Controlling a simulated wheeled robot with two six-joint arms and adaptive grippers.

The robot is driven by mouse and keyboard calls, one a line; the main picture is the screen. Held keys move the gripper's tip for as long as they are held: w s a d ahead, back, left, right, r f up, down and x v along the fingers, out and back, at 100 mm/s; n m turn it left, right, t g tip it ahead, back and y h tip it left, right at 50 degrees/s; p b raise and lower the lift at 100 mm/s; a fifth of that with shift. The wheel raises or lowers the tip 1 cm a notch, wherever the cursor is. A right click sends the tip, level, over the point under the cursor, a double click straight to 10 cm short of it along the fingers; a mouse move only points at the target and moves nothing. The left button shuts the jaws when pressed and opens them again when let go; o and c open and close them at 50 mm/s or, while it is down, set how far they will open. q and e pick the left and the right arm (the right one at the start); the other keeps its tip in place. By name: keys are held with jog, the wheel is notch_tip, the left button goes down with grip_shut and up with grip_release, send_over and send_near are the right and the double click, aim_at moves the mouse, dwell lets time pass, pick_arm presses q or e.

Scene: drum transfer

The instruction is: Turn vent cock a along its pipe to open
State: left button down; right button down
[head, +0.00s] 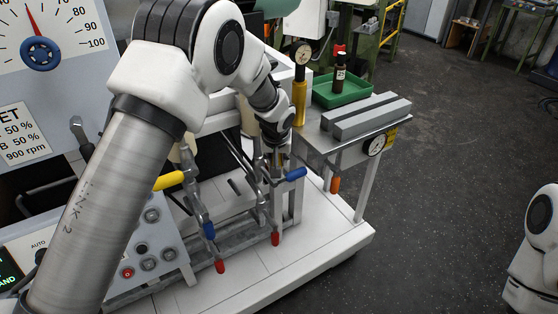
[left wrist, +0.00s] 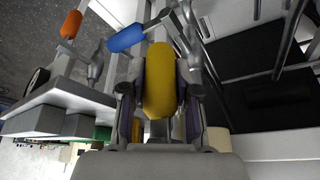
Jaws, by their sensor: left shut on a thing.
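My left gripper (head: 277,158) reaches down to the pipework beside the small side table. In the left wrist view my left gripper (left wrist: 160,100) is shut on a yellow handle (left wrist: 160,75), with one finger on each side of it. In the head view that handle is mostly hidden by the gripper. A blue lever handle (head: 296,173) sticks out just right of the gripper; it also shows in the wrist view (left wrist: 127,38). I see no label telling which handle is vent cock a. My right gripper is out of view.
Another yellow handle (head: 168,180), a blue handle (head: 209,231) and red-tipped levers (head: 220,266) stand left of and below the gripper. An orange handle (head: 335,184) hangs under the side table (head: 345,150). A green tray (head: 342,91) holds a dark bottle (head: 339,75).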

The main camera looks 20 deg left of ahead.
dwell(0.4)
pick_arm(q)
jog(key=c, duration=0.8)
grip_release()
jog(key=shift+a, duration=0.1)
jog(key=shift+c, duration=0.2)
jog(key=v, duration=1.2)
jog(key=shift+f, duration=0.1)
